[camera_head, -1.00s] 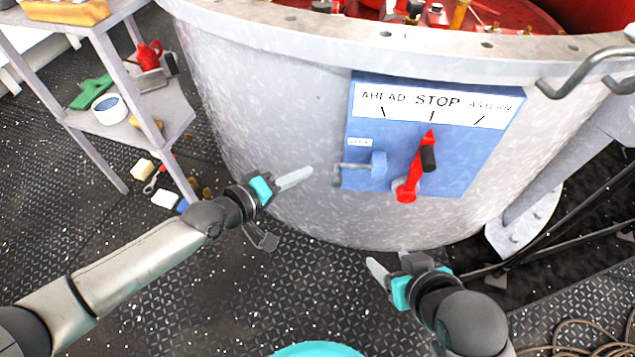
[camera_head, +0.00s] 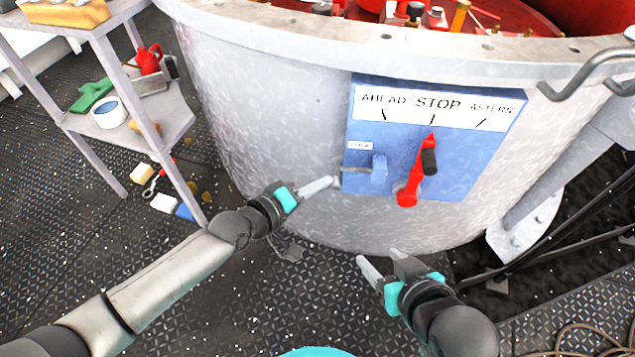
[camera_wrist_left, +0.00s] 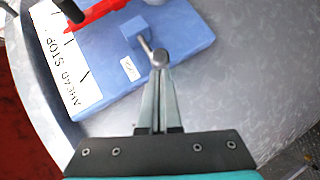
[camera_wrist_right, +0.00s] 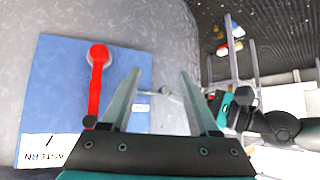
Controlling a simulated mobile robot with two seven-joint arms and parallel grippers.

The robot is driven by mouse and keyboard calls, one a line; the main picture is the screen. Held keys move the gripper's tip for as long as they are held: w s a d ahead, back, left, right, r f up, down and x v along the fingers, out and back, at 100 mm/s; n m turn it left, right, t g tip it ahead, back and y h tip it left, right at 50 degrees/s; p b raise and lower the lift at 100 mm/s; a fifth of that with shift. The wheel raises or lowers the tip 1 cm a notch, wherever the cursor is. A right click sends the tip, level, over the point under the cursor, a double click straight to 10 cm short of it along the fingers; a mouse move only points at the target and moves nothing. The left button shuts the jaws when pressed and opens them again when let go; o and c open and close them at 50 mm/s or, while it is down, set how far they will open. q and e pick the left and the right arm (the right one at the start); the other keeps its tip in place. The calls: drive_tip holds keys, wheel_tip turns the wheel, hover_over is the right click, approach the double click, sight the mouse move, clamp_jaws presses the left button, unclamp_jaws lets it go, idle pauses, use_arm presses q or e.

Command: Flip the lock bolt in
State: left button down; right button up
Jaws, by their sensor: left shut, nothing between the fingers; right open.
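The lock bolt (camera_head: 355,169) is a thin grey rod sticking out leftward from a blue block (camera_head: 379,167) on the blue panel. In the left wrist view the bolt (camera_wrist_left: 146,43) ends in a rounded grey knob right at my left fingertips. My left gripper (camera_head: 331,182) is shut and empty at the panel's lower left edge, beside the bolt's outer end; I cannot tell whether it touches. My right gripper (camera_head: 379,257) is open and empty, below the panel. In the right wrist view the bolt (camera_wrist_right: 162,91) shows between its fingers.
A red lever (camera_head: 416,175) with a black grip points up at STOP, right of the bolt. The panel (camera_head: 455,170) sits on a curved grey drum (camera_head: 270,110). A shelf (camera_head: 165,118) with tools stands left. Pipes and cables lie right.

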use_arm(q)
drive_tip(key=shift+d+r+p, duration=0.1)
drive_tip(key=shift+d+p, duration=0.25)
drive_tip(key=shift+d, duration=0.35)
drive_tip(key=shift+s+d+p, duration=0.2)
drive_tip(key=shift+d+p, duration=0.35)
drive_tip(key=shift+d, duration=0.9)
drive_tip(key=shift+s+d+p, duration=0.15)
drive_tip(key=shift+d+p, duration=0.4)
drive_tip(key=shift+d, duration=0.85)
use_arm(e)
drive_tip(key=s+d+g+h, duration=0.2)
drive_tip(key=s+d+g, duration=0.2)
drive_tip(key=d, duration=0.1)
drive_tip(key=shift+s+f+m, duration=0.15)
drive_tip(key=shift+m, duration=0.15)
